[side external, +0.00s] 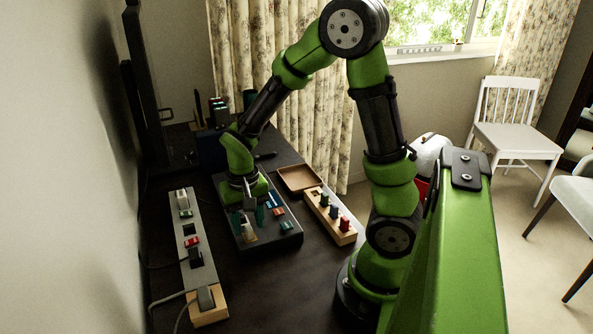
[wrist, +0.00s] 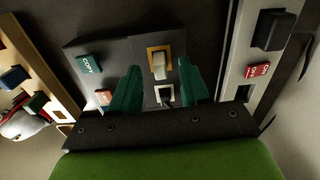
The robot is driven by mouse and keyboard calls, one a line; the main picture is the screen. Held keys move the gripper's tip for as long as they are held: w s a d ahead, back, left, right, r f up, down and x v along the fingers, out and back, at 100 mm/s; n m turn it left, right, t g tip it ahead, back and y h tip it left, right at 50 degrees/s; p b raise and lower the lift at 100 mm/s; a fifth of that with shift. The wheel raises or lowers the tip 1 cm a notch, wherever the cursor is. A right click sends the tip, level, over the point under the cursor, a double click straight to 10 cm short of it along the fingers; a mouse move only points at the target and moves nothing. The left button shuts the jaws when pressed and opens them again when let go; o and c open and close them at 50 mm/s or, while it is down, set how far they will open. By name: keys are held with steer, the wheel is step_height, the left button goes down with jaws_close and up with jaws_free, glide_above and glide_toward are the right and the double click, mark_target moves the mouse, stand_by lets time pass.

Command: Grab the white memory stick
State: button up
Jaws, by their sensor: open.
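The white memory stick (wrist: 158,64) stands in a yellow-framed slot on the dark panel (wrist: 205,46) in the wrist view. In the side external view a pale piece that looks like it (side external: 249,234) shows at the panel's near left part, just by the fingers. My gripper (wrist: 157,72) is open, with one teal finger on each side of the stick. A gap shows between the stick and each finger, and the stick is not held. In the side external view my gripper (side external: 248,215) is low over the panel and hides part of it.
A grey power strip (side external: 192,238) with plugs and cables lies left of the panel. A wooden rack (side external: 344,238) with several coloured sticks and an empty brown tray (side external: 297,178) are to the right. A green COPY button (wrist: 88,64) and a white-framed slot (wrist: 165,96) are on the panel.

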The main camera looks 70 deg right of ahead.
steer(key=shift+f, duration=0.3)
jaws_close()
steer(key=shift+r, duration=0.1)
